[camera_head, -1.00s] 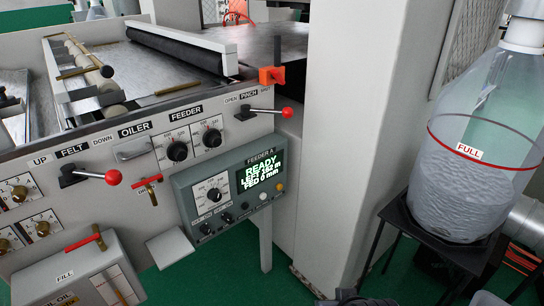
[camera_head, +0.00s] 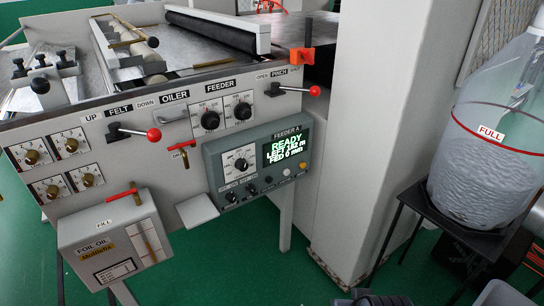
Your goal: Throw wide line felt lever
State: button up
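The felt lever (camera_head: 133,132) is on the pale machine front, under the label FELT with UP on its left and DOWN on its right. It has a dark pivot and a metal arm ending in a red ball knob. The arm points right, to the DOWN side. A similar pinch lever (camera_head: 296,91) with a red knob sits at the upper right, also pointing right. No gripper fingers show, and nothing is seen touching the felt lever.
The grey feeder box (camera_head: 258,163) juts out right of the lever; its screen reads READY. The foil oil box (camera_head: 115,240) juts out below. A small red-handled valve (camera_head: 183,150) is close to the knob. A pale column (camera_head: 365,130) and water bottle (camera_head: 490,130) stand right.

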aim_at(154, 135)
jog(key=u, duration=1.3)
